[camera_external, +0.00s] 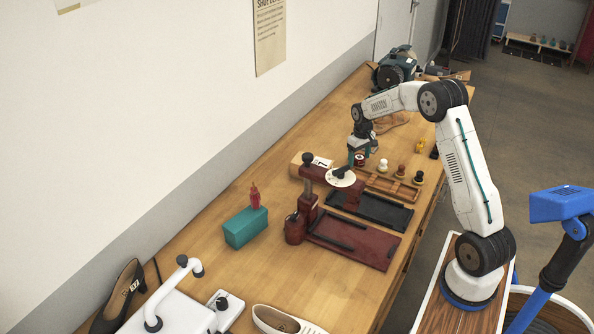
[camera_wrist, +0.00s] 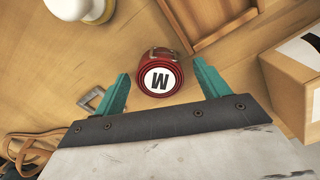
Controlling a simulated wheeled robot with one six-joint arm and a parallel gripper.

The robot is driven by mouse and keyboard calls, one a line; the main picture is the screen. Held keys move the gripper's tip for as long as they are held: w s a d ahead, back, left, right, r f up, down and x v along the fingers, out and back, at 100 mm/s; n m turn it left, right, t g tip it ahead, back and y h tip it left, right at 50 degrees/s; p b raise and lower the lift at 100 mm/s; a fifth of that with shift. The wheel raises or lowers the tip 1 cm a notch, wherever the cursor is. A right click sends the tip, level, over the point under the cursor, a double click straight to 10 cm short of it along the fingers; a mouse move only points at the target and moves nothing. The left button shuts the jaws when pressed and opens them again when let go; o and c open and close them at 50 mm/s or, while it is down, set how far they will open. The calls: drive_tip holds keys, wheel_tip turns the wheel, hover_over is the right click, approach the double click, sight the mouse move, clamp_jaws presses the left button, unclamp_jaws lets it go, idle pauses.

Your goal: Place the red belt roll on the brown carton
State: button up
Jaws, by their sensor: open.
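The red belt roll (camera_wrist: 153,55) lies on the wooden table, with a white label marked M on top. In the wrist view it sits between and slightly beyond the teal fingertips of my gripper (camera_wrist: 161,69), which is open with a gap on both sides. In the external view the roll (camera_external: 361,160) shows at the foot of my gripper (camera_external: 357,154). The brown carton (camera_wrist: 285,80) is to the right in the wrist view, with a white label on it. In the external view the carton (camera_external: 296,166) stands to the left of my gripper, partly behind a dark red press.
A wooden compartment tray (camera_wrist: 205,38) and a white knob (camera_wrist: 88,8) are close to the roll. A metal buckle (camera_wrist: 90,98) lies beside the left finger. The dark red press (camera_external: 308,205) and a teal box (camera_external: 245,230) stand on the table.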

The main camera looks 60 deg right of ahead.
drive_tip(key=shift+f, duration=0.35)
drive_tip(key=c, duration=1.2)
drive_tip(key=shift+r, duration=0.2)
